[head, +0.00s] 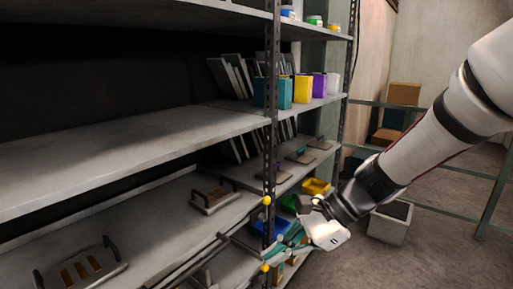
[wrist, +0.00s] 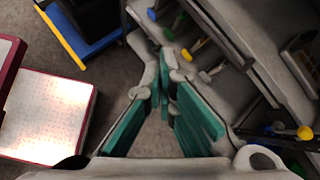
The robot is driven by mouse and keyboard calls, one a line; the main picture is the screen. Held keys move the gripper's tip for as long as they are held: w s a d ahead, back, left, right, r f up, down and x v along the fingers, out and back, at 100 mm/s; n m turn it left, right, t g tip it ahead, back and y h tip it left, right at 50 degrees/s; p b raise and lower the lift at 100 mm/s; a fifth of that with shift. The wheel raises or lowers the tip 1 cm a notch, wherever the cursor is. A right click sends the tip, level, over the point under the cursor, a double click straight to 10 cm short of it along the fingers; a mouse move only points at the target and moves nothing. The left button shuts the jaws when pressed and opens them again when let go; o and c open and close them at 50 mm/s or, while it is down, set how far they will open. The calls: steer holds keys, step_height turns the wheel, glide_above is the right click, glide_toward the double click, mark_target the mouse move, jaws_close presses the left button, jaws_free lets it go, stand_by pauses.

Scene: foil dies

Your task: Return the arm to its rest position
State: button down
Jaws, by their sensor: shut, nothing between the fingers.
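My white arm (head: 430,145) reaches in from the right in the head view. My gripper (head: 278,250) points down and left, near the front upright of the shelving (head: 272,130). In the wrist view, its two teal-padded fingers meet at the tips, so my gripper (wrist: 165,62) is shut and empty. A die with a handle (head: 213,198) lies on the shelf left of the gripper. Another die (head: 80,270) with tan slots lies on that shelf nearer the front left.
Yellow-knobbed bars (head: 240,243) stick out close to the gripper. Blue, green and yellow bins (head: 316,187) sit low behind it. A grey box (head: 390,222) stands on the floor. A green rail (head: 440,207) runs at the right. The wrist view shows a red-edged panel (wrist: 45,115) at left.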

steer(key=s+d+r+n+t+h+p, duration=0.1)
steer(key=s+d+r+n+t+h, duration=0.1)
steer(key=s+d+r+n+h, duration=0.2)
steer(key=s+d+r+n+t+h+p, duration=0.1)
steer(key=s+d+r+n+h, duration=0.4)
steer(key=s+d+n, duration=0.5)
steer(key=s+d+r+t, duration=0.1)
steer(key=s, duration=0.4)
steer(key=shift+n, duration=0.4)
steer(key=shift+a, duration=0.1)
